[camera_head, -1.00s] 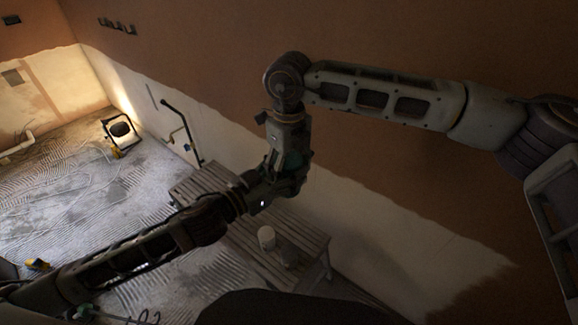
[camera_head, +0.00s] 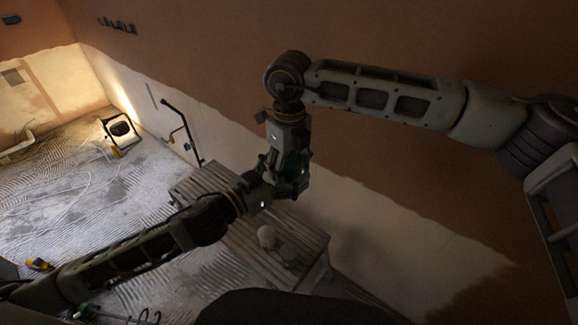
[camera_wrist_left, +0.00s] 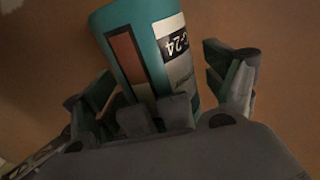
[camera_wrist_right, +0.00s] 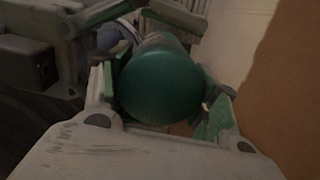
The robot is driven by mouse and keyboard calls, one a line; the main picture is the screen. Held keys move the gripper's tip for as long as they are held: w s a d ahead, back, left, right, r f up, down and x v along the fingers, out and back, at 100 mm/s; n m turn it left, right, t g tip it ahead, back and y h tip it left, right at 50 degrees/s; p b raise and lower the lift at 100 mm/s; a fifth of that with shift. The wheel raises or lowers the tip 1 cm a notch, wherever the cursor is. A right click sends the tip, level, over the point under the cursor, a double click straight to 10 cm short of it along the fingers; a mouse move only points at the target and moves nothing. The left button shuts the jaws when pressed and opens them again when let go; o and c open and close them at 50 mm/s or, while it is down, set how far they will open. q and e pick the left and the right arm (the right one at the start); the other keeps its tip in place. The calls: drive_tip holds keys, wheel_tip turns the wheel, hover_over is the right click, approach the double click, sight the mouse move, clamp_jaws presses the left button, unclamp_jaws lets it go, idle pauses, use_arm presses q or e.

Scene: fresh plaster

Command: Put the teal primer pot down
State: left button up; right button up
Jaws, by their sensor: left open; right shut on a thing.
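The teal primer pot (camera_wrist_left: 136,40) shows in the left wrist view with a white label and a brown panel. Its round teal end (camera_wrist_right: 160,82) faces the camera in the right wrist view. My right gripper (camera_wrist_right: 160,100) is shut on the pot, one finger on each side. In the head view this gripper (camera_head: 290,172) hangs from the right arm, above the bench's level, with a little teal showing. My left gripper (camera_wrist_left: 168,88) is open, its fingers spread on either side of the pot. I cannot tell whether they touch it. In the head view the two grippers overlap.
A slatted bench (camera_head: 247,252) stands below, against the wall. A lit work lamp (camera_head: 119,130) stands on the floor at the far left. A yellow tool (camera_head: 39,264) lies nearer.

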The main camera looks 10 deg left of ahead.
use_arm(q)
wheel_tip(320, 180, down, 12)
drive_tip(key=w+a+g+y, duration=0.1)
drive_tip(key=w+a, duration=0.1)
drive_tip(key=n+g+y, duration=0.3)
drive_tip(key=y, duration=0.6)
hover_over(235, 248)
wheel_tip(235, 248, down, 37)
drive_tip(key=shift+a+r, duration=0.1)
drive_tip(key=shift+r, duration=0.05)
drive_tip(key=s+a+f+n+g+y, duration=0.1)
drive_tip(key=s+a+f+g, duration=0.15)
drive_tip(key=s+f, duration=0.65)
drive_tip(key=s+a+f+n+g+y, duration=0.1)
drive_tip(key=s+a+f, duration=0.2)
drive_tip(key=s+f, duration=0.65)
drive_tip(key=s+d+f+g, duration=0.1)
drive_tip(key=s+f, duration=0.2)
drive_tip(key=s, duration=0.5)
drive_tip(key=s+d+f+g, duration=0.1)
drive_tip(key=s+f+g, duration=0.1)
drive_tip(key=s, duration=0.6)
drive_tip(key=s+d+f+g, duration=0.1)
drive_tip(key=s+f, duration=0.4)
drive_tip(key=s, duration=0.3)
drive_tip(key=shift+d+n+g, duration=0.3)
drive_tip(key=shift+d+g, duration=0.05)
drive_tip(key=shift+d, duration=0.05)
